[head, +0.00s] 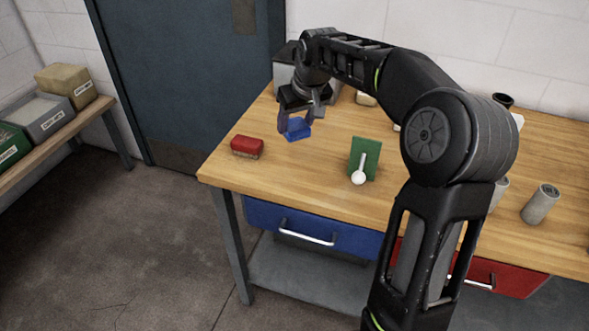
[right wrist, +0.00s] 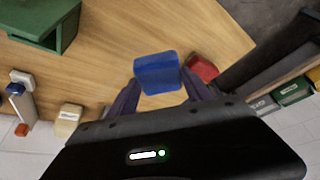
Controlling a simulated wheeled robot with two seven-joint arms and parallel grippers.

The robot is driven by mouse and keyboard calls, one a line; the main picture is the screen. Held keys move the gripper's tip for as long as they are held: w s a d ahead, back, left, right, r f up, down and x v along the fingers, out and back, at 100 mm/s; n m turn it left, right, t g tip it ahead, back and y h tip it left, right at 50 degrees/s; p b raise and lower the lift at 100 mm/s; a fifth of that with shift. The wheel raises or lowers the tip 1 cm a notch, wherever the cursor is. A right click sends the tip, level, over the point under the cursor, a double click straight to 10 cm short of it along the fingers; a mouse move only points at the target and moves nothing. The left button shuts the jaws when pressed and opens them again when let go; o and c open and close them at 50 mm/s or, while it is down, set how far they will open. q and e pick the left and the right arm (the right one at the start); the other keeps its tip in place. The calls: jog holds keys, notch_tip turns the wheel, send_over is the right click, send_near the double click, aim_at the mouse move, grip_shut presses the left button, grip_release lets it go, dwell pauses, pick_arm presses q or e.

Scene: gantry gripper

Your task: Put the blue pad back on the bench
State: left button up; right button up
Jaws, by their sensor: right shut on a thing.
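The blue pad (head: 298,128) is between the fingers of my right gripper (head: 299,119), over the back left part of the wooden bench (head: 315,186). In the right wrist view the blue pad (right wrist: 158,72) sits between the two fingertips, with the bench top beyond it. My right gripper is shut on it. Whether the pad's underside touches the bench I cannot tell. My left gripper is not in view.
A red block (head: 247,146) lies left of the pad near the bench's left edge. A green stand (head: 365,157) with a white ball-ended piece (head: 359,175) stands to the right. Bare wood lies between the red block and green stand.

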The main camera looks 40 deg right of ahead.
jog(key=shift+f, duration=3.1)
jog(key=shift+f, duration=0.1)
jog(key=shift+f+p, duration=0.45)
jog(key=shift+f, duration=1.3)
jog(key=shift+f, duration=0.2)
jog(key=o, duration=1.5)
jog(key=shift+r, duration=0.1)
